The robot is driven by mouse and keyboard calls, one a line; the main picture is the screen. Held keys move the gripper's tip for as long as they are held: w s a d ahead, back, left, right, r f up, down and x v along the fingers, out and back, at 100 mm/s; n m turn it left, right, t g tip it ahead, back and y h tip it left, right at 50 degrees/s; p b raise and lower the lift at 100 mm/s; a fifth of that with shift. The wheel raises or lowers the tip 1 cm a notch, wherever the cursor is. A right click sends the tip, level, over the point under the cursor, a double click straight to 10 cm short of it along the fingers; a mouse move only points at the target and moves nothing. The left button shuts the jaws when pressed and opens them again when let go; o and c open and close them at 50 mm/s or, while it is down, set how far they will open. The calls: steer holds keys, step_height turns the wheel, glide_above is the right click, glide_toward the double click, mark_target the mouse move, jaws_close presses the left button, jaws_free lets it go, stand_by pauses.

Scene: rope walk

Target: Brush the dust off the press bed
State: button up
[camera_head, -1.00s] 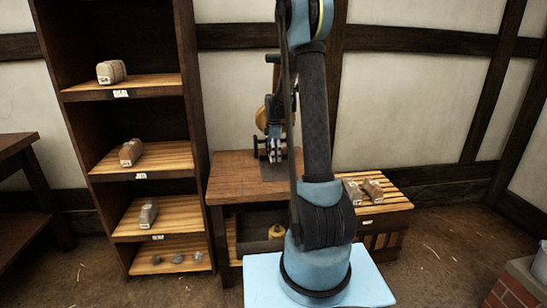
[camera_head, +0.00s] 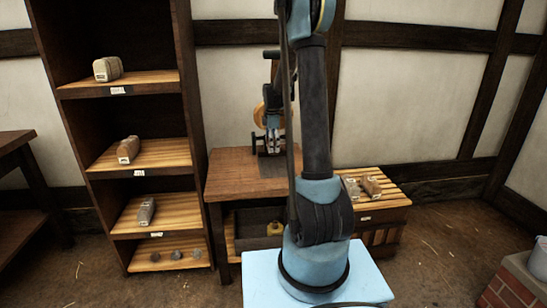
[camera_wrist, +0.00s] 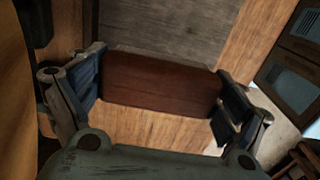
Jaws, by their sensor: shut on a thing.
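My gripper (camera_wrist: 160,72) is shut on a dark reddish-brown wooden block, which looks like the back of a brush (camera_wrist: 160,84), held crosswise between both fingers in the wrist view. Bristles are not visible. Beyond it lies a flat grey plate, apparently the press bed (camera_wrist: 168,24), on the wooden bench. In the head view my gripper (camera_head: 271,143) is small and partly behind my arm, above the dark plate (camera_head: 272,168) on the bench top. I cannot tell whether the brush touches the plate or whether dust lies on it.
The bench (camera_head: 232,172) has a yellowish object (camera_head: 275,229) in its lower part. A tall shelf (camera_head: 197,130) with several small items stands left. A low slatted stand (camera_head: 392,197) with brown items is right. A brick structure (camera_head: 508,291) is at far right.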

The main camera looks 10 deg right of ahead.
steer(key=o, duration=0.6)
steer(key=c, duration=0.4)
steer(key=shift+o, duration=0.2)
steer(key=s+d+f, duration=0.1)
steer(key=s+d, duration=0.3)
steer(key=s, duration=0.4)
steer(key=shift+a+f, duration=0.2)
steer(key=shift+f, duration=2.8)
